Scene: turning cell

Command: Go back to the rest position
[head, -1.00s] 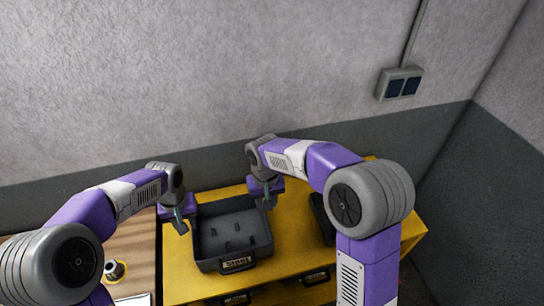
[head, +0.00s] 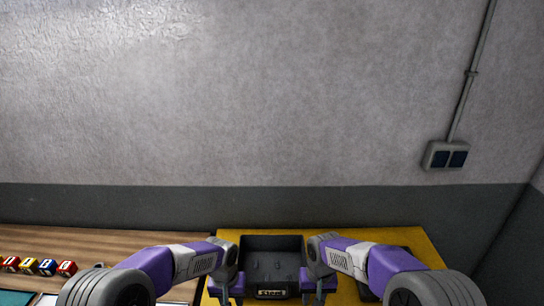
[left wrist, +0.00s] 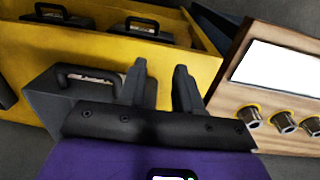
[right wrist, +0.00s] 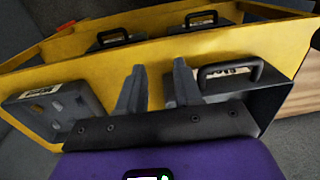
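In the head view both arms reach in low at the bottom, roughly mirrored, at either side of an open dark grey bin (head: 272,243) with a label on its front. My left gripper (head: 229,296) is left of the bin and my right gripper (head: 319,296) is right of it. In the left wrist view the left gripper's fingers (left wrist: 160,75) stand apart with nothing between them. In the right wrist view the right gripper's fingers (right wrist: 157,78) also stand apart and empty.
A wooden table (head: 110,243) adjoins at left, with several coloured lettered blocks (head: 48,267). A switch box (head: 446,155) is on the wall.

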